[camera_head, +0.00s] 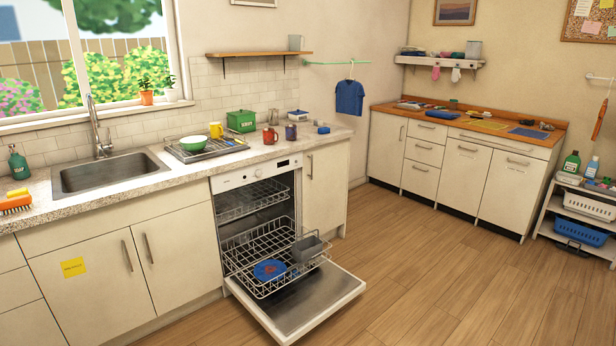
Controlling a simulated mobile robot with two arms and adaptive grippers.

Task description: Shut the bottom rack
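The dishwasher stands open under the counter, its door (318,305) folded down flat toward the floor. The bottom rack (240,252) is pulled part of the way out over the door. A blue plate with a reddish middle (270,269) and a grey cutlery basket (308,247) are in the bottom rack. The upper rack (250,199) sits inside the dishwasher. Neither of my grippers shows in the head view.
Wooden floor (420,275) is clear in front of and right of the open door. The counter above holds a sink (110,173), a dish tray with a green bowl (193,143), and mugs. A shelf unit (575,230) stands at far right.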

